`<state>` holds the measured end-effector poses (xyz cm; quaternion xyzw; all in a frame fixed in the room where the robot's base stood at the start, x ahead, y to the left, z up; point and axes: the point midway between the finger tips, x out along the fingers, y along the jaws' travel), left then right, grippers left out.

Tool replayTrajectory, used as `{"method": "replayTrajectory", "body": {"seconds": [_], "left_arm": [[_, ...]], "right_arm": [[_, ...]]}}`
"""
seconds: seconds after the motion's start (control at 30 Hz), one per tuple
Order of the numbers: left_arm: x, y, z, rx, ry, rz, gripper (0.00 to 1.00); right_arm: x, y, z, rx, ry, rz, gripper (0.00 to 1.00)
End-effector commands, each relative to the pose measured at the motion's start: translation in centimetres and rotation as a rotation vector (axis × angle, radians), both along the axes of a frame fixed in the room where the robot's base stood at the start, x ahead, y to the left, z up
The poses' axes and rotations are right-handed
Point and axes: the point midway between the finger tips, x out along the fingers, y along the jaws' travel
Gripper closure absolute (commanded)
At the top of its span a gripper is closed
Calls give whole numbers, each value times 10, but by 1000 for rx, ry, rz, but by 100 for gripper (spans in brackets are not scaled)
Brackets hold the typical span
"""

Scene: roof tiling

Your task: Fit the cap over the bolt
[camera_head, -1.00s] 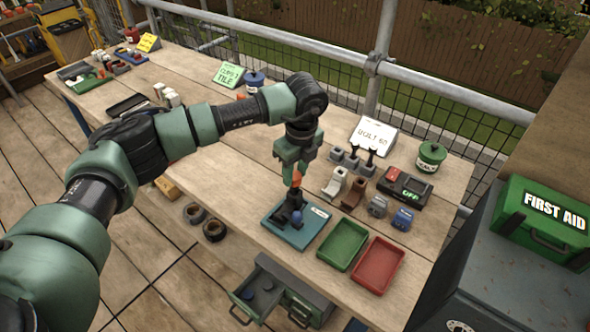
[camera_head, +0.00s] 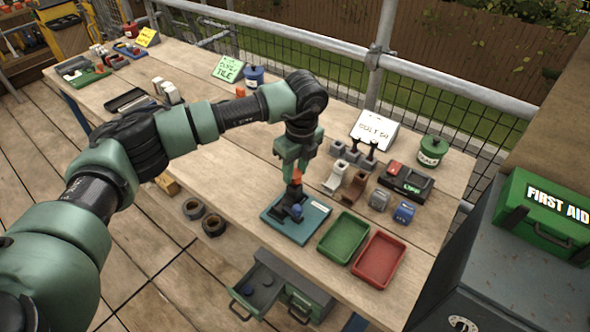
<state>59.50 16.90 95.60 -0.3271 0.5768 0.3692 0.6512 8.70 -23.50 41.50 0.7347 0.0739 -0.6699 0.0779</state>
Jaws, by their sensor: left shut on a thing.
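My left gripper (camera_head: 294,168) points straight down over the teal board (camera_head: 314,229). It is shut on a small orange piece, taken to be the cap (camera_head: 294,177). The cap is just above a dark upright fixture (camera_head: 289,204) on the board; I cannot tell whether they touch. A blue knob-like part (camera_head: 297,211) shows at the fixture's front. The bolt cannot be made out under the cap. My right gripper is not in view.
A green tray (camera_head: 343,237) and a red tray (camera_head: 377,259) lie right of the board. White and brown holders, dark posts and a black box with a red button (camera_head: 405,180) stand behind. An open drawer (camera_head: 258,287) is below the front edge.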

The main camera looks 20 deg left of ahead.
Motion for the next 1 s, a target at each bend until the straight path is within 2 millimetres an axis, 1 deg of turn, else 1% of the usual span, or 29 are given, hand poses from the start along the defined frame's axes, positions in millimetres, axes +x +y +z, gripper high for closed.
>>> {"method": "replayTrajectory", "body": {"seconds": [0.43, 0.8, 1.0], "left_arm": [[0, 0, 0, 0, 0, 0, 100], [0, 0, -7, 0, 0, 0, 100], [0, 0, -8, 0, 0, 0, 100]], "right_arm": [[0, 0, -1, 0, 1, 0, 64], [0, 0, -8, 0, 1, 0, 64], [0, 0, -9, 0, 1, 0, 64]]}}
